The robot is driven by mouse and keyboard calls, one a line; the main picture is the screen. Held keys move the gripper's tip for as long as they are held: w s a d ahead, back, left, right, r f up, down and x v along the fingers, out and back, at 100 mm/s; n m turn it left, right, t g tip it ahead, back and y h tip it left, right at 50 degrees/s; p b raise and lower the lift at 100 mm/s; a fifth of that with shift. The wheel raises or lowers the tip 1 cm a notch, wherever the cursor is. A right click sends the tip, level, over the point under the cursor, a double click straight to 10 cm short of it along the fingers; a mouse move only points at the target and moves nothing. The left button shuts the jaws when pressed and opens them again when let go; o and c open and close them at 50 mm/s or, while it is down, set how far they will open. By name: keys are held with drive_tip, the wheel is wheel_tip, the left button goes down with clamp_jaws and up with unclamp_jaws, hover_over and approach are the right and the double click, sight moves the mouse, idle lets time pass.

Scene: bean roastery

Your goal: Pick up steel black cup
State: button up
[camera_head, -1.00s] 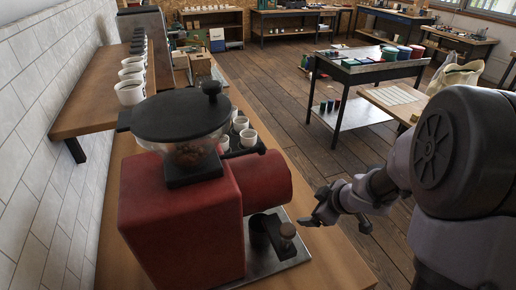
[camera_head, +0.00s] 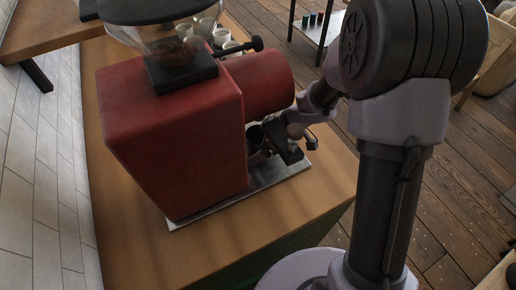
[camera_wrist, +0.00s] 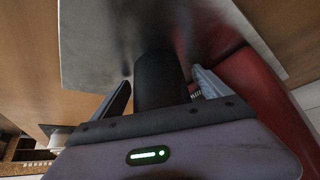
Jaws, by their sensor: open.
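The black cup (camera_wrist: 158,82) stands between the two fingers of my gripper (camera_wrist: 161,76) in the wrist view. The fingers are open, one on each side of the cup, and a gap shows at the left finger. In the head view the cup (camera_head: 256,137) is a dark shape on the steel tray, close beside the red grinder and partly hidden by my gripper (camera_head: 272,146). The cup's lower end is hidden behind my gripper body in the wrist view.
The red grinder (camera_head: 175,140) stands right beside the cup, and its red side (camera_wrist: 248,80) is near my right finger. The steel tray (camera_head: 285,172) lies on the wooden counter (camera_head: 300,205). White cups (camera_head: 221,37) stand behind the grinder.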

drive_tip(key=shift+r, duration=0.1)
drive_tip(key=c, duration=1.7)
